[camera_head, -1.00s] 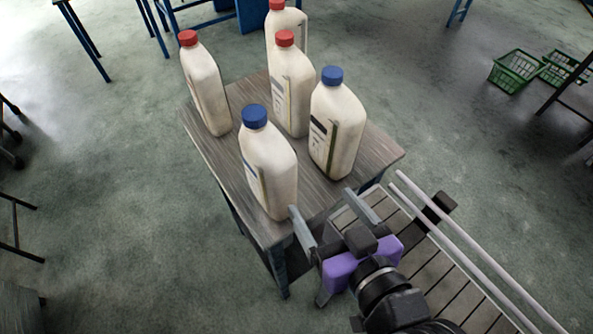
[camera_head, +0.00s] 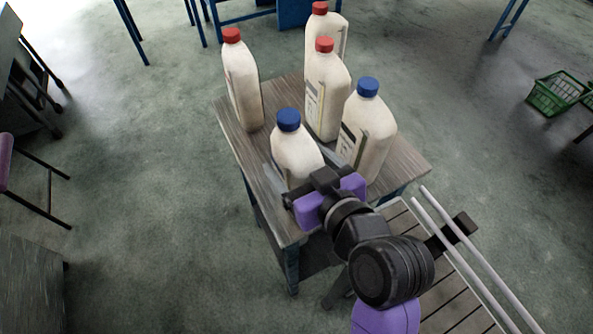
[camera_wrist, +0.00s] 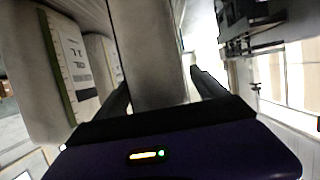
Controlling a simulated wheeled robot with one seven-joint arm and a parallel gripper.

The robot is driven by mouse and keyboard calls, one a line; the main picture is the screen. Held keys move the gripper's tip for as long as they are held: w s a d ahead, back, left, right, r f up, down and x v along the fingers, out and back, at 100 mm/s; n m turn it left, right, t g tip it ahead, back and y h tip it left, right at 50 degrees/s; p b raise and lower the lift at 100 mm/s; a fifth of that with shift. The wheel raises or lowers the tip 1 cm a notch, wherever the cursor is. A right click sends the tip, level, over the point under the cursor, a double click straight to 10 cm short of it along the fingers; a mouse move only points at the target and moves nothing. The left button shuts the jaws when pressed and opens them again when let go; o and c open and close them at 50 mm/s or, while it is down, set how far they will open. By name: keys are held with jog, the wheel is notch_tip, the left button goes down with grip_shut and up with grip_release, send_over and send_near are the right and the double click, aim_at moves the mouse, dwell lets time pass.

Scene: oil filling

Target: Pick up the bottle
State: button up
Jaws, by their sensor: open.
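Several white bottles stand upright on a small wooden table (camera_head: 250,205). The front bottle (camera_head: 295,152) has a blue cap, and a second blue-capped bottle (camera_head: 367,135) stands to its right. Three red-capped bottles (camera_head: 243,85), (camera_head: 325,95), (camera_head: 326,35) stand behind. My gripper (camera_head: 310,170) is at the front bottle's near side, its fingers open on either side of the lower body. In the wrist view the front bottle (camera_wrist: 150,60) lies between the open fingers, and another labelled bottle (camera_wrist: 50,70) is at left. The gripper hides the front bottle's lower part; finger contact cannot be told.
The right blue-capped bottle stands close to my gripper's right finger. A slatted wooden surface (camera_head: 455,290) with two pale rods (camera_head: 470,255) is at lower right. A green basket (camera_head: 556,93) lies on the floor at far right.

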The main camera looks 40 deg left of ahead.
jog(key=shift+w+a+f, duration=0.15)
jog(key=shift+a, duration=0.15)
jog(key=shift+c, duration=0.4)
grip_shut()
jog(key=shift+r, duration=0.2)
notch_tip(320, 180, up, 20)
jog(key=shift+b, duration=0.3)
